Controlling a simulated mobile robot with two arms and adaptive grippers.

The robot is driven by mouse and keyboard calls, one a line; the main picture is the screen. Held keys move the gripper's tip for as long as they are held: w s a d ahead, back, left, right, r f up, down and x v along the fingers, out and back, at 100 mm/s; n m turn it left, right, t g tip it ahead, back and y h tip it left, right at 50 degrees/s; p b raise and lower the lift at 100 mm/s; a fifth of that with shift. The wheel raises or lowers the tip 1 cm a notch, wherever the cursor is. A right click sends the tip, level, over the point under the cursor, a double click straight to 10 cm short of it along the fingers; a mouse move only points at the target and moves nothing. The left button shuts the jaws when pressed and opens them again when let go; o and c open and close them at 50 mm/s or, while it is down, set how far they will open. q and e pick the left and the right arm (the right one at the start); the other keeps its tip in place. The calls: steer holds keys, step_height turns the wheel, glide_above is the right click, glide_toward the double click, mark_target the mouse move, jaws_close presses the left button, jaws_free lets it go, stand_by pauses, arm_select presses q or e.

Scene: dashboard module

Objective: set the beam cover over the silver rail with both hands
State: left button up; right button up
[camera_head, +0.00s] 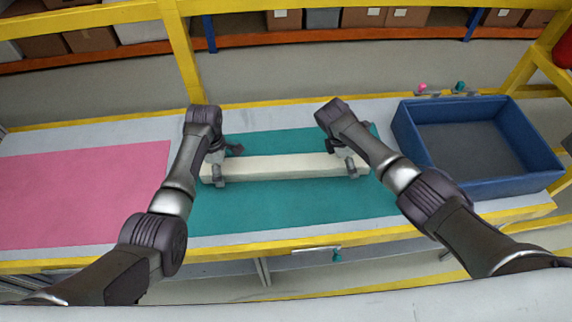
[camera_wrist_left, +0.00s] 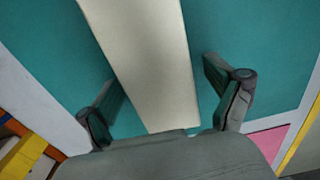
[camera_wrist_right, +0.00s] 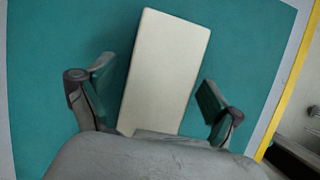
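The beam cover (camera_head: 285,168), a long cream bar, lies across the teal mat (camera_head: 270,210) in the head view. My left gripper (camera_head: 226,163) is at its left end, with fingers on both long sides. In the left wrist view the fingers stand apart from the cover (camera_wrist_left: 150,60), with teal showing in the gaps. My right gripper (camera_head: 346,160) straddles the right end likewise. The right wrist view shows the cover (camera_wrist_right: 165,70) between open fingers with gaps. I cannot make out the silver rail; whether it is under the cover is hidden.
A blue bin (camera_head: 480,188) stands on the right of the table. A pink mat (camera_head: 80,195) lies clear on the left. A yellow frame post (camera_head: 183,55) rises behind the table. Shelves with boxes (camera_head: 90,39) stand further back.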

arm_select(q)
steer(key=c, duration=1.4)
arm_select(e)
steer(key=c, duration=1.4)
arm_select(q)
steer(key=shift+c, duration=0.2)
arm_select(e)
steer(key=shift+c, duration=0.2)
arm_select(q)
steer(key=shift+r, duration=0.15)
arm_select(e)
steer(key=shift+r, duration=0.15)
